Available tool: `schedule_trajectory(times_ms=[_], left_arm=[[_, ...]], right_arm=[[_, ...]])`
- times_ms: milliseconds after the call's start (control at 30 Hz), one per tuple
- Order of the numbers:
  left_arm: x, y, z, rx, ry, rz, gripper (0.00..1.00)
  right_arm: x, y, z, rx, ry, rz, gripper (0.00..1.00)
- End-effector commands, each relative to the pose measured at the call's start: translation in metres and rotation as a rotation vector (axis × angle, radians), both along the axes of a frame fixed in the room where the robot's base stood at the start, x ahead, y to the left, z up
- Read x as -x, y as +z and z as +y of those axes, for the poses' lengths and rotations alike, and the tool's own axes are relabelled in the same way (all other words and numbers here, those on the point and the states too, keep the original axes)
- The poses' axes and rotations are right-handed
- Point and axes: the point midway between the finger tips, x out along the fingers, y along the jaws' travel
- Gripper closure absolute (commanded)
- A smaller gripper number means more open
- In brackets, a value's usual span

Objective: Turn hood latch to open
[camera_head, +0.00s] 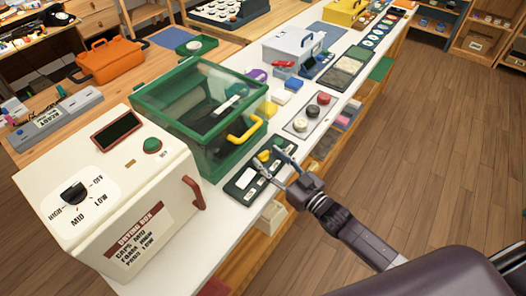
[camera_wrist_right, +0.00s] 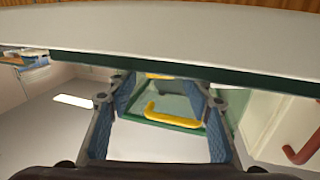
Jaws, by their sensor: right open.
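The hood is a clear box with a green frame (camera_head: 160,92). A curved yellow handle (camera_head: 246,131) is on its right side. The handle also shows in the right wrist view (camera_wrist_right: 170,119), beyond my fingers. I cannot make out a separate latch with certainty. My right gripper (camera_head: 270,158) is open and empty, in front of the hood's lower right corner and above a dark green tray (camera_head: 236,192). It is apart from the yellow handle. Its two fingers frame the view in the right wrist view (camera_wrist_right: 160,88). My left gripper is not in view.
A cream drying box (camera_head: 150,185) with a black dial and red handle (camera_head: 193,192) stands close to the left of the tray. A panel with round knobs (camera_head: 308,114) lies to the right of the hood. Open wooden floor (camera_head: 430,150) lies to the right.

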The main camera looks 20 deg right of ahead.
Motion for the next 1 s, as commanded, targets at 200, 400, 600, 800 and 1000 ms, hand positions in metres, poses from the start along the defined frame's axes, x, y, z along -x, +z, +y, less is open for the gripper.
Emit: schedule_trajectory(times_ms=[200,400,600,800,1000], left_arm=[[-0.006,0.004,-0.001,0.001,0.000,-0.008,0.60],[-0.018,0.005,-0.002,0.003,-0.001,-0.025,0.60],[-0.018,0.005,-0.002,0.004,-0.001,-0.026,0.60],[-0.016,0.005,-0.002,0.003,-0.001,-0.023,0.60],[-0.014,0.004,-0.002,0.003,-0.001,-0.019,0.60]], right_arm=[[-0.023,0.001,0.010,0.000,0.000,-0.001,0.54],[-0.027,0.000,0.012,0.001,0.001,0.000,0.54],[-0.026,0.000,0.012,0.001,0.001,0.000,0.58],[-0.026,0.000,0.012,0.001,0.001,0.000,0.80],[-0.026,0.000,0.012,0.001,0.001,0.000,0.96]])
